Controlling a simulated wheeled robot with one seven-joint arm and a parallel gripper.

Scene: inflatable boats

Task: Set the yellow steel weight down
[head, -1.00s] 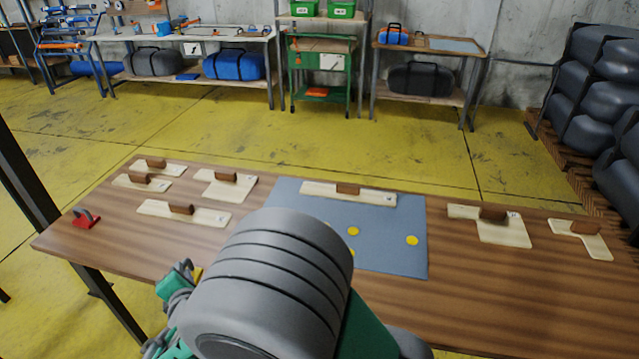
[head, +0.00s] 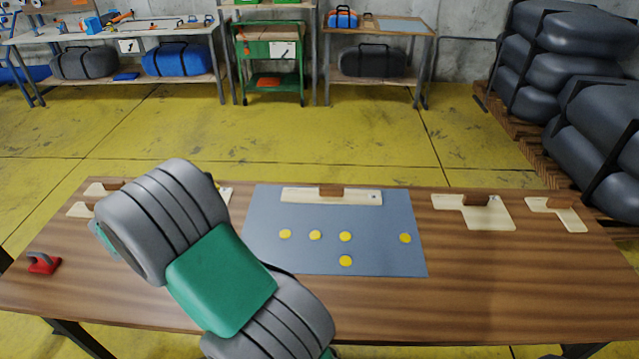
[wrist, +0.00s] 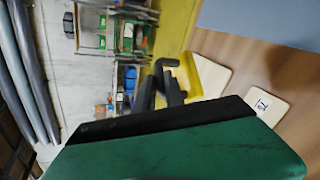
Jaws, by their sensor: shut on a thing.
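The yellow steel weight (wrist: 210,76) shows in the wrist view, partly cut off by my gripper's green and black body. Its dark handle (wrist: 168,63) is between the dark fingers of my gripper (wrist: 168,86), which is shut on it. The weight appears beside pale wooden pieces on the table; I cannot tell whether it touches the table. The brown wooden table (head: 480,290) carries a blue-grey mat (head: 265,255) with several yellow discs (head: 345,237).
A red weight (head: 43,263) with a grey handle stands at the table's left end. Pale boards with brown grips lie on the mat's far part (head: 300,195), at the right (head: 490,215) and far right (head: 570,220), and at the left, partly hidden. The front right is clear.

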